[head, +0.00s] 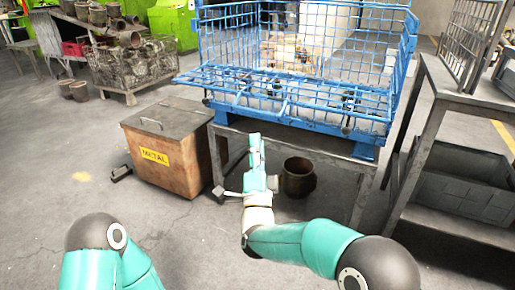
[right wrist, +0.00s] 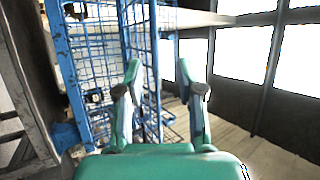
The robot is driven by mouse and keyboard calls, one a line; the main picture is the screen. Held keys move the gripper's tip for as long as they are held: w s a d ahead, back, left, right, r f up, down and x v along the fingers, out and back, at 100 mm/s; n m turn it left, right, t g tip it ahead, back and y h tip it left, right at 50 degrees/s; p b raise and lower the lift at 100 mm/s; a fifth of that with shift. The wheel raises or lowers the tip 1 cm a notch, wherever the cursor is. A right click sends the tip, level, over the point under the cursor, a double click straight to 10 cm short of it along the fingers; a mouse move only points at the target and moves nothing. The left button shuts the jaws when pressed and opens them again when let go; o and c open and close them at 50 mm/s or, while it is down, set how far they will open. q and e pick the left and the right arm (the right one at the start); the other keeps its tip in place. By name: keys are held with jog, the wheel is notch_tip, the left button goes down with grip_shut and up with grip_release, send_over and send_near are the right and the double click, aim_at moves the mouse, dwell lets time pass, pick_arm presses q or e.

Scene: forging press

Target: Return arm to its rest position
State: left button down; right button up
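My right arm reaches forward from the lower right of the head view. Its right gripper (head: 255,145) is above the floor in front of the blue wire crate (head: 300,105) and its metal stand. In the right wrist view the two fingers of the right gripper (right wrist: 159,72) are spread apart with nothing held between them. The blue mesh of the crate shows behind them there. My left arm shows only as teal links with a dark joint at the lower left of the head view. The left gripper is out of view.
A brown metal bin (head: 165,165) with a grey lid stands left of the crate. A dark pot (head: 298,178) is on the floor under the stand, close to the right gripper. A metal table (head: 455,85) with a grey crate (head: 458,185) below stands at right.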

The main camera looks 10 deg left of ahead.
jog(key=shift+s, duration=0.1)
jog(key=w+d+f+m+h+p, duration=0.1)
jog(key=w+d+f+m+h, duration=0.2)
jog(key=d, duration=0.5)
jog(key=d+f+n+g+h+p, duration=0.15)
jog(key=d+f+g, duration=0.35)
jog(key=d+f, duration=0.8)
jog(key=s+d+f+n+g+y+p, duration=0.1)
jog(key=s+d+f+n+g, duration=0.3)
jog(key=s+f, duration=0.6)
jog(key=s+d+f+n+g+y+p, duration=0.1)
jog(key=s+f+n+g+y, duration=0.1)
jog(key=s+f+g, duration=0.85)
jog(key=s+a+f+n+g+y, duration=0.1)
jog(key=s+a+f+n+g, duration=0.15)
jog(key=s, duration=0.65)
jog(key=s+a+f+n+g+y, duration=0.1)
jog(key=s+a+f+n, duration=0.25)
jog(key=s, duration=0.55)
notch_tip(320, 180, up, 38)
jog(key=n+p, duration=0.1)
jog(key=p, duration=3.6)
jog(key=shift+d+r+p, duration=0.15)
jog(key=shift+d+p, duration=0.2)
